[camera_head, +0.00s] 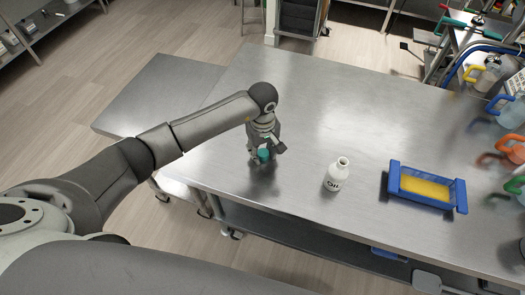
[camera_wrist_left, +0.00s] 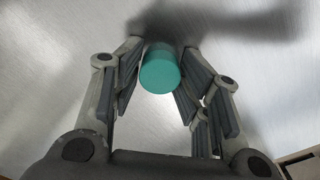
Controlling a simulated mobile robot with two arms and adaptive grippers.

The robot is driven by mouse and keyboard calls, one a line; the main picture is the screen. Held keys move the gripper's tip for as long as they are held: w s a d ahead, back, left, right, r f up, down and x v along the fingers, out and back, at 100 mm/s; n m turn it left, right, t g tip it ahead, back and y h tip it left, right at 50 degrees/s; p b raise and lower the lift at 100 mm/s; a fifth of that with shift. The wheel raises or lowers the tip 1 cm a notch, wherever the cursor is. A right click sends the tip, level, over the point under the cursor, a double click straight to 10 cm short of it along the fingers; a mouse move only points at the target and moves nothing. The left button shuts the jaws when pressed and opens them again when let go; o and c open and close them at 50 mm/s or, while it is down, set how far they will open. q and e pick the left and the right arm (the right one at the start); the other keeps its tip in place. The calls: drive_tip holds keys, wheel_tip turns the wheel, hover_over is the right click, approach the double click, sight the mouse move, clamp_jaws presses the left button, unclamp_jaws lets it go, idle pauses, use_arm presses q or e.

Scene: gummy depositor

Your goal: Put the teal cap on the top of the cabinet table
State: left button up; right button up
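The teal cap (camera_head: 263,155) is at the left part of the large steel table, under my left gripper (camera_head: 263,152). In the left wrist view the cap (camera_wrist_left: 160,70) sits between the fingertips of the left gripper (camera_wrist_left: 162,75), with a pad close against each side. The fingers look shut on it. I cannot tell whether the cap touches the table or hangs just above it. A lower steel-topped unit (camera_head: 150,95), perhaps the cabinet table, stands against the large table's left side, its visible top bare. My right gripper is not in view.
A white bottle marked Oil (camera_head: 338,174) stands right of the gripper on the large table (camera_head: 330,90). A blue-framed tray with a yellow inside (camera_head: 427,187) lies farther right. Several colourful-handled jugs (camera_head: 510,110) crowd the right edge. The table's back middle is clear.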

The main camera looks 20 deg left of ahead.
sight(263, 153)
use_arm(q)
drive_tip(key=shift+s+f, duration=0.25)
drive_tip(key=shift+f, duration=0.4)
drive_tip(key=shift+r+p, duration=0.45)
drive_tip(key=shift+p, duration=0.1)
drive_tip(key=shift+r+p, duration=0.5)
drive_tip(key=shift+p, duration=0.1)
drive_tip(key=shift+w+a+r+b, duration=0.1)
drive_tip(key=shift+w+r+b, duration=0.15)
drive_tip(key=shift+r+b, duration=1.7)
drive_tip(key=shift+r, duration=4)
